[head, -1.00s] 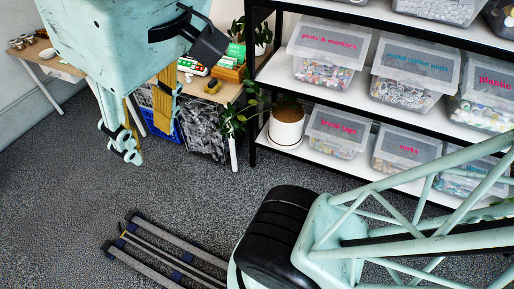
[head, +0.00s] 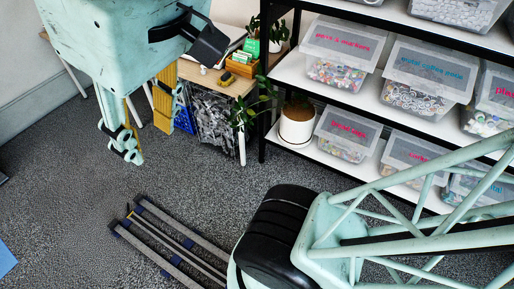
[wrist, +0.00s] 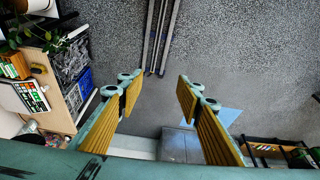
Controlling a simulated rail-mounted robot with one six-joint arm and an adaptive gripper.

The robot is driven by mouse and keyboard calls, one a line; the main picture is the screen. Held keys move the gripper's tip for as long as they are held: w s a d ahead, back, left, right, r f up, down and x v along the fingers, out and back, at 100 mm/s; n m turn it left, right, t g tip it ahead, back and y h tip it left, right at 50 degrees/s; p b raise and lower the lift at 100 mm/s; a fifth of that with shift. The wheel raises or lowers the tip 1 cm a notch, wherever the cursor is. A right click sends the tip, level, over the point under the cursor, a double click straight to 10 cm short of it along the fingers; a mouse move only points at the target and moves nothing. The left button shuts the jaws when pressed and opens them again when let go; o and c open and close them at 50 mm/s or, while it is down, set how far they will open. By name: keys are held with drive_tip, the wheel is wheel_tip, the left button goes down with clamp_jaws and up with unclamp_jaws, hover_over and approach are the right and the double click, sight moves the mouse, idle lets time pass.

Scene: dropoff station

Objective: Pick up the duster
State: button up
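I cannot make out a duster in either view. My gripper (wrist: 160,92) is open and empty in the wrist view, its two yellow-padded fingers well apart above the grey floor. In the head view my gripper (head: 148,122) hangs at upper left, in front of the wooden table (head: 213,79). Part of the table top is hidden behind my arm. Small items lie on it, among them a green box (head: 252,47) and a yellow object (head: 225,77).
A black-framed shelf (head: 285,78) with clear labelled boxes stands at right. A white potted plant (head: 297,126) sits on its lower level. Dark rails (head: 178,241) lie on the speckled floor. A blue patch (head: 5,258) shows at lower left. Floor between is clear.

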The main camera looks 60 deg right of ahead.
drive_tip(key=shift+f, duration=0.1)
drive_tip(key=w+d+f+n+g+h, duration=0.2)
drive_tip(key=w+d+f+g+h, duration=0.15)
drive_tip(key=w+d, duration=0.9)
drive_tip(key=w+d+f+n+g+h+p, duration=0.1)
drive_tip(key=w+d+f+n+g+h, duration=0.2)
drive_tip(key=w+d, duration=0.95)
drive_tip(key=w+d+f+n+g+h, duration=0.25)
drive_tip(key=w+d+f+h, duration=0.25)
drive_tip(key=d, duration=1.4)
drive_tip(key=w+d+f+n+h, duration=0.2)
drive_tip(key=w+d+f, duration=0.3)
drive_tip(key=d+f, duration=0.35)
drive_tip(key=w+d+f+n+h, duration=0.2)
drive_tip(key=w+d+f, duration=0.3)
drive_tip(key=d+f, duration=0.3)
drive_tip(key=w+d+f+n+t+h, duration=0.1)
drive_tip(key=d+f+n+t, duration=0.1)
drive_tip(key=f, duration=0.9)
drive_tip(key=w+d+f+n+t+h, duration=0.1)
drive_tip(key=w+d+f+n+t, duration=0.1)
drive_tip(key=f, duration=0.9)
drive_tip(key=shift+d+f+n+p, duration=0.15)
drive_tip(key=shift+d+n+p, duration=0.25)
drive_tip(key=shift+d+n, duration=0.5)
drive_tip(key=shift+w+a+h, duration=0.1)
drive_tip(key=shift+h, duration=0.15)
